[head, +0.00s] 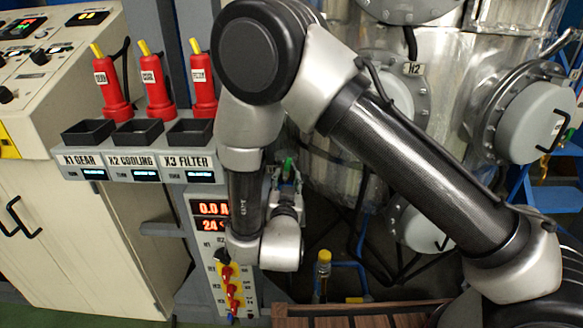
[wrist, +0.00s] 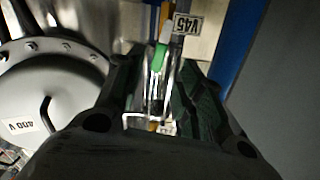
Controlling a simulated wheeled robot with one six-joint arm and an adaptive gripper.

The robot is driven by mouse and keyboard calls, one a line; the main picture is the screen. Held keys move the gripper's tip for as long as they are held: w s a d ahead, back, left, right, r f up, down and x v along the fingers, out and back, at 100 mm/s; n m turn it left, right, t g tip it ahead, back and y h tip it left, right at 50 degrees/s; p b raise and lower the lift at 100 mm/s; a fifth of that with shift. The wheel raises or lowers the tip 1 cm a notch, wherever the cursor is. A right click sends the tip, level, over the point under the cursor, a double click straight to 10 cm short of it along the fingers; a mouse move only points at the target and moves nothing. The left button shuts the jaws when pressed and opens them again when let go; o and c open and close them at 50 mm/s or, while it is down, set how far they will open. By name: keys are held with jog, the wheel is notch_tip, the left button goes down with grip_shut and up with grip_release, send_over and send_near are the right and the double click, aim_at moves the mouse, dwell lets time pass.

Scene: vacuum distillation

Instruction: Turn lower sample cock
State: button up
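A cock with a green handle (wrist: 161,56) shows in the wrist view, above a shiny body, below a tag reading V45 (wrist: 187,24). A small green piece (head: 288,168) shows beside my wrist in the head view; I cannot tell whether it is the same handle. My gripper (wrist: 163,88) has its dark fingers apart, one on each side of the cock. No finger contact can be made out. The body's lower end is partly hidden by the gripper. In the head view my arm hides most of the gripper.
A round grey flange marked 400 V (wrist: 45,110) is left of the gripper in the wrist view. A panel with red switches (head: 232,285) and a slatted wooden surface (head: 350,312) are close by.

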aim_at(288, 165)
jog(key=w, duration=0.7)
jog(key=shift+w+d+r, duration=0.1)
jog(key=shift+w+d, duration=0.05)
jog(key=shift+w, duration=0.05)
jog(key=shift+c, duration=0.3)
grip_shut()
